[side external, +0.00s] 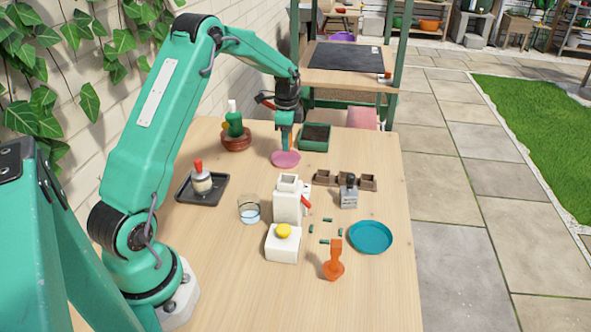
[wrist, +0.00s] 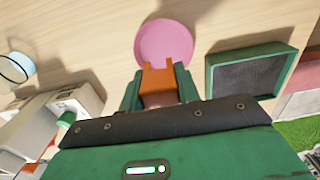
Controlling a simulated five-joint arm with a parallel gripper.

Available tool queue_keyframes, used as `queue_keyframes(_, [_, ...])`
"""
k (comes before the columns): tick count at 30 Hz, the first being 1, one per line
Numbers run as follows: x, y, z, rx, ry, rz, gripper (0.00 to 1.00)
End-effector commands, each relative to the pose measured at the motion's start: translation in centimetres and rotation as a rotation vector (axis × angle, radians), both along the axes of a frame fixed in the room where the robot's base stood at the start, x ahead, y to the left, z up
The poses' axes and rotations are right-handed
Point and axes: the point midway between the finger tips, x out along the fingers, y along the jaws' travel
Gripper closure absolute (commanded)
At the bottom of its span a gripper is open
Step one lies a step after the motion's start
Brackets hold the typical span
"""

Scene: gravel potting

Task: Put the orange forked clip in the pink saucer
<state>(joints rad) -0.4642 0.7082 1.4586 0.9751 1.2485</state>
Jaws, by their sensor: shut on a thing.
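The orange forked clip (wrist: 158,80) is between my gripper's green jaws in the wrist view, with its two prongs pointing toward the saucer. My gripper (wrist: 160,88) is shut on it. The pink saucer (wrist: 163,38) lies flat on the table just beyond the prongs, and the prong tips overlap its near edge in the picture. In the side view my gripper (side external: 285,147) points down over the pink saucer (side external: 285,159). The clip is hard to make out there, and I cannot tell the exact height above the saucer.
A green tray with dark filling (side external: 314,137) stands close right of the saucer. A brown pot (side external: 236,143) with a green bottle stands to its left.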

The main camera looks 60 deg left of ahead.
Motion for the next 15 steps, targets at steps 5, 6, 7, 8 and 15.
queue_keyframes(5, [0.1, 0.9, -0.6, 0.001, -0.001, -0.001, 0.90])
queue_keyframes(6, [0.1, 1.0, -0.6, 0.001, -0.001, -0.001, 0.90])
queue_keyframes(7, [0.1, 1.0, -0.6, 0.001, -0.001, -0.001, 0.90])
queue_keyframes(8, [0.1, 1.0, -0.6, 0.001, -0.001, -0.001, 0.90])
queue_keyframes(15, [0.0, 0.9, -1.9, -0.001, 0.002, -0.001, 0.90])
